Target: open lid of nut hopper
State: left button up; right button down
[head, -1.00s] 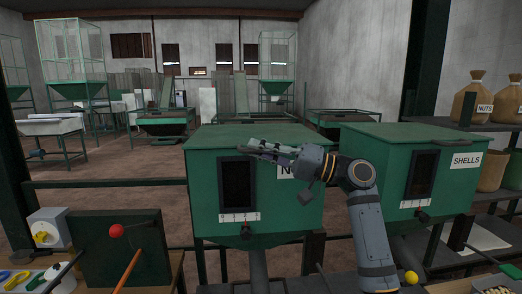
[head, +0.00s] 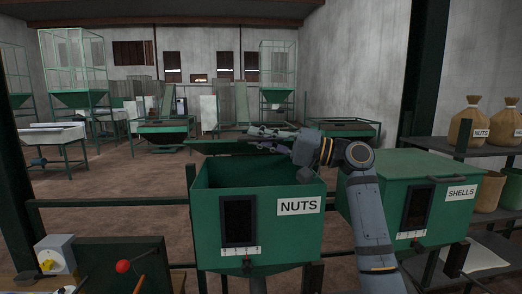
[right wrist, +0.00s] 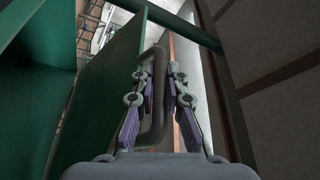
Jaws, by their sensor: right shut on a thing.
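The green nut hopper (head: 214,213) with its white NUTS label stands in the middle of the head view. Its lid (head: 222,147) is raised at the front, and the dark inside shows below it. My right gripper (head: 262,132) is at the lid's raised edge. In the right wrist view, the fingers of my right gripper (right wrist: 160,85) are on both sides of a dark bar handle (right wrist: 156,100), beside the green lid panel (right wrist: 103,95). My right gripper is shut on this handle. My left gripper is in neither view.
The SHELLS hopper (head: 390,185) stands close on the right with its lid down. A green rail (head: 110,201) runs left of the nut hopper. A dark panel with a red knob (head: 123,266) is at lower left. Shelves with sacks (head: 467,125) are at right.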

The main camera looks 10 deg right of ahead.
jog(key=w+r+p, duration=0.1)
jog(key=r, duration=0.1)
jog(key=w+r+p, duration=0.1)
jog(key=r, duration=0.1)
jog(key=w+r+p, duration=0.1)
jog(key=r+p, duration=0.1)
jog(key=shift+r, duration=0.35)
jog(key=shift+w+r+p, duration=0.45)
jog(key=shift+w+r, duration=0.1)
jog(key=c, duration=1.4)
grip_release()
jog(key=shift+o, duration=0.2)
jog(key=shift+s, duration=0.1)
jog(key=shift+d, duration=0.1)
